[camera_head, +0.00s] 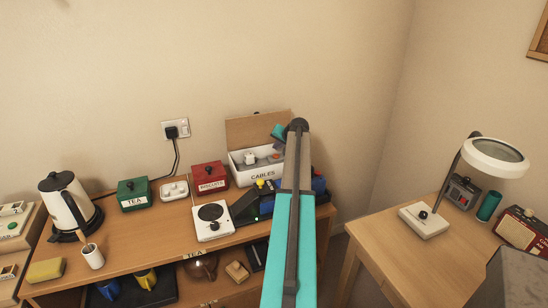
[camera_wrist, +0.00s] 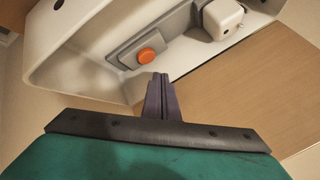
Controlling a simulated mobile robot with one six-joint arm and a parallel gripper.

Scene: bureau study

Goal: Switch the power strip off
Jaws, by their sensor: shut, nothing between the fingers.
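The grey power strip (camera_wrist: 178,35) lies inside the white box labelled CABLES (camera_head: 262,176). In the wrist view it has a round orange button (camera_wrist: 147,56), and a white plug-like block (camera_wrist: 222,18) sits at its far end. Whether the button is lit or pressed I cannot tell. My gripper (camera_wrist: 160,82) is shut and empty, its tips in front of the button in that view, with a gap showing in the picture. In the head view, my teal arm reaches to the box and hides its right side; the fingertips are not clear there.
The box's tan lid (camera_head: 257,130) stands open behind it. A red biscuits box (camera_head: 209,178), a white scale-like device (camera_head: 212,222) and a green tea box (camera_head: 133,194) stand nearby on the wooden sideboard (camera_head: 150,236). A lamp (camera_head: 425,219) stands on the right table.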

